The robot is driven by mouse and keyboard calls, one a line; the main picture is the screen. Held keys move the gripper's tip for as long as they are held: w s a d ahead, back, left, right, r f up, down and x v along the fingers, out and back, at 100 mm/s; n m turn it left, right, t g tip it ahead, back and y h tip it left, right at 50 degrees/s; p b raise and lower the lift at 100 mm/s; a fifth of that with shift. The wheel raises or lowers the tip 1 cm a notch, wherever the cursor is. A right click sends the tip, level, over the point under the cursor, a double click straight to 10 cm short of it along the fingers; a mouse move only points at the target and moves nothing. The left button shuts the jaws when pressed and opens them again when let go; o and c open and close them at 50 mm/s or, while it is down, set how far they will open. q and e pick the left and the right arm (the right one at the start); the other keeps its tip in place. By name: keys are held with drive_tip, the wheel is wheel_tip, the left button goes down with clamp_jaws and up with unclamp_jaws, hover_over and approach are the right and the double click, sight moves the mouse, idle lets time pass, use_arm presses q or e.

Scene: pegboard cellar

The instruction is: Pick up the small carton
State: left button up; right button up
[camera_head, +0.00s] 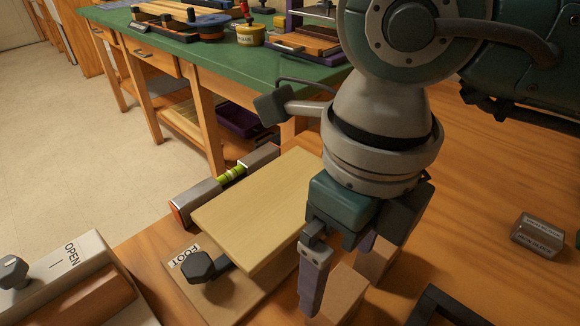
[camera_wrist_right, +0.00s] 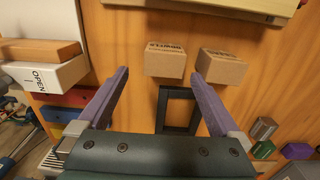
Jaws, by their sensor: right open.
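Two small brown cartons stand on the wooden bench. The nearer carton (camera_head: 344,298) also shows in the right wrist view (camera_wrist_right: 165,62), with dark print on one flap. The second carton (camera_head: 377,264) stands beside it, partly behind a finger, and shows at the right in the wrist view (camera_wrist_right: 221,67). They look alike in size; I cannot tell which is meant. My right gripper (camera_head: 338,278) points down, open, with purple fingers. In the wrist view its fingertips (camera_wrist_right: 160,75) lie on either side of the nearer carton, with nothing clamped. My left gripper is out of view.
A pale board (camera_head: 260,205) on a base labelled FOOT lies left of the gripper. A black frame (camera_head: 440,306) lies close on the right. A white OPEN box (camera_head: 88,252) stands at left front. A small grey-brown block (camera_head: 538,235) lies far right. Bare wood surrounds it.

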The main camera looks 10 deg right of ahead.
sight(338, 291)
drive_tip(key=f, duration=0.2)
drive_tip(key=f+b, duration=0.1)
drive_tip(key=f, duration=0.1)
drive_tip(key=shift+d+f, duration=0.2)
drive_tip(key=shift+f, duration=0.05)
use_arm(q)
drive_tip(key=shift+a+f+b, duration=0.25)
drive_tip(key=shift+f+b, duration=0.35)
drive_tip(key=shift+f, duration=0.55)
use_arm(e)
wheel_tip(338, 291, down, 5)
drive_tip(key=shift+d+f, duration=0.1)
drive_tip(key=shift+f, duration=0.05)
drive_tip(key=shift+w, duration=0.1)
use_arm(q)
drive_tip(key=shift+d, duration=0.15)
use_arm(e)
drive_tip(key=c, duration=1.3)
